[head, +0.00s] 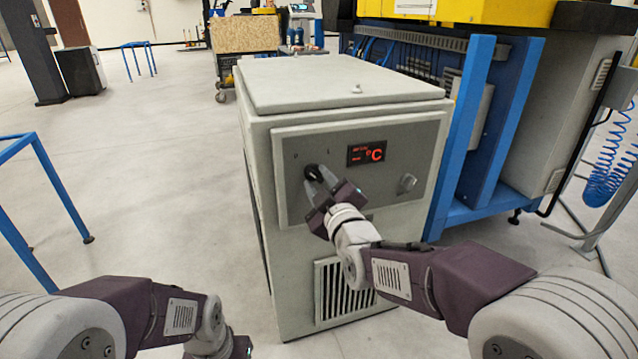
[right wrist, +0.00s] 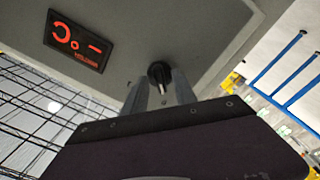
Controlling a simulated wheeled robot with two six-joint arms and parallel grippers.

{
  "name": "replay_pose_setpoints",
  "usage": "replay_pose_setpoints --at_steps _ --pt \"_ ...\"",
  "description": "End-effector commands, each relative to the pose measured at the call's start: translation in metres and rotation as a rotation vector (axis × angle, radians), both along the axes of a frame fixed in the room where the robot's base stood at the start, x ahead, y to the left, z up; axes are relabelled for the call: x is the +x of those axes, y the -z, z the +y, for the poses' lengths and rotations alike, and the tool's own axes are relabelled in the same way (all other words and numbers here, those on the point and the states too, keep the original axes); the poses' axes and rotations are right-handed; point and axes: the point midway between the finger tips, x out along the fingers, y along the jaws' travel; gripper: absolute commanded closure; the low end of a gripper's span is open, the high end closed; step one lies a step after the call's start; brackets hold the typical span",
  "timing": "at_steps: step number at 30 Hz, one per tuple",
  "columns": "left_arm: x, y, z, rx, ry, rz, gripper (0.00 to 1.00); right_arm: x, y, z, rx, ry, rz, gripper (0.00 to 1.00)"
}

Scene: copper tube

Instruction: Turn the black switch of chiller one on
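The chiller (head: 345,200) is a grey box with a lit red display (head: 367,153) on its front panel. The black switch (head: 312,172) is a round knob at the panel's left, below two small marks. My right gripper (head: 315,181) is at the switch, with its two fingers apart. In the right wrist view the switch (right wrist: 159,72) shows between and just beyond the fingertips, with a pale pointer on it. I cannot tell whether the fingers touch it. My left gripper (head: 238,347) is low at the bottom edge, mostly cut off; its fingers are unclear.
A silver latch (head: 407,183) is on the panel's right and a vent grille (head: 345,288) is below. A blue-framed machine (head: 480,130) stands close on the right. A blue table frame (head: 40,190) is at the left. The floor between it and the chiller is clear.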

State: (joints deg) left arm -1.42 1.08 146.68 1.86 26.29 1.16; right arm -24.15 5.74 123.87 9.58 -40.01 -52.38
Motion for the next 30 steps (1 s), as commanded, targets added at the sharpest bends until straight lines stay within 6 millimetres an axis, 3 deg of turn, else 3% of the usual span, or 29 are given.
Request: replay_pose_setpoints --at_steps 1,3,17,30 --pt "0.000 0.000 0.000 0.000 0.000 0.000 0.64 0.000 0.000 0.000 0.000 0.000 0.000 0.82" --pt "0.000 0.000 0.000 0.000 0.000 0.000 0.64 0.000 0.000 0.000 0.000 0.000 0.000 1.00" --pt "0.000 0.002 0.000 0.000 0.000 0.000 0.64 0.000 0.001 0.000 0.066 0.000 0.021 1.00" --pt "0.000 0.013 0.000 0.000 0.000 0.000 0.64 -0.001 0.002 0.000 0.416 0.000 0.135 1.00"
